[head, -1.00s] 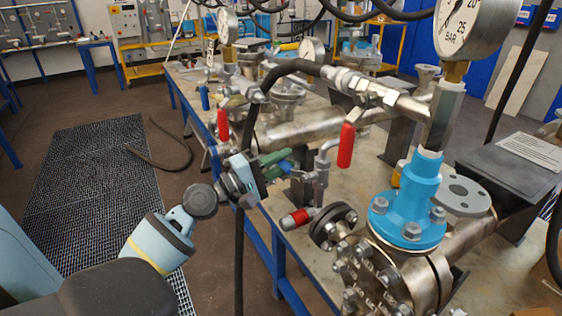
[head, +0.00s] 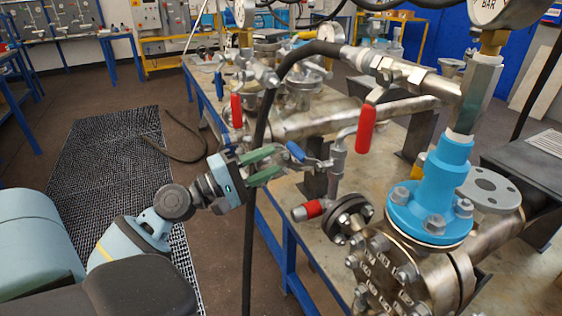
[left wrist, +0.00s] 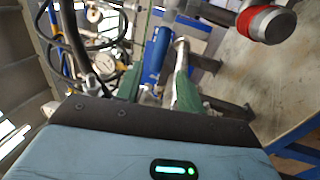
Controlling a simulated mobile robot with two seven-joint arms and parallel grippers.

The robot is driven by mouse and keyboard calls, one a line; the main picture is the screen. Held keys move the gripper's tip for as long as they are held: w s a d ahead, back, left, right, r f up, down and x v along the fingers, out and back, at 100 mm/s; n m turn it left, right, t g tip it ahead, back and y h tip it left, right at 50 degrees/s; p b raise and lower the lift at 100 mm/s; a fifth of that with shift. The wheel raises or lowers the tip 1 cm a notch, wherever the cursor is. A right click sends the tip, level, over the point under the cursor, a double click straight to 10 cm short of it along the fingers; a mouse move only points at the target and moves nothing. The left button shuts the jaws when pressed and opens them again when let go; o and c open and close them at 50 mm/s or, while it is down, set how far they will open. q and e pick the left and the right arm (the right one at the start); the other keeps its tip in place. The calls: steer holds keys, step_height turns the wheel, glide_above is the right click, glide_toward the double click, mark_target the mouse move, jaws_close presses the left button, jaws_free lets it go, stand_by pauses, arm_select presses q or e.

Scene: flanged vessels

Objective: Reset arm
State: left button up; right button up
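My left gripper (head: 279,161) is in the middle of the head view, with its green fingers spread apart and pointing right. A blue valve handle (head: 296,151) is just beyond the fingertips. In the left wrist view the blue handle (left wrist: 157,56) shows between the two open green fingers (left wrist: 161,62); I see nothing clamped. Whether a finger touches the handle is not clear. My right gripper is not in view.
Right of the gripper are a red upright lever (head: 366,128), a red-banded fitting (head: 312,209) and a blue flanged vessel top (head: 440,195). A black hose (head: 262,125) hangs close by the gripper. The floor grating (head: 110,170) at left is clear.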

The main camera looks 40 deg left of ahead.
arm_select(q)
steer(key=shift+s+a, duration=0.15)
steer(key=shift+s, duration=0.15)
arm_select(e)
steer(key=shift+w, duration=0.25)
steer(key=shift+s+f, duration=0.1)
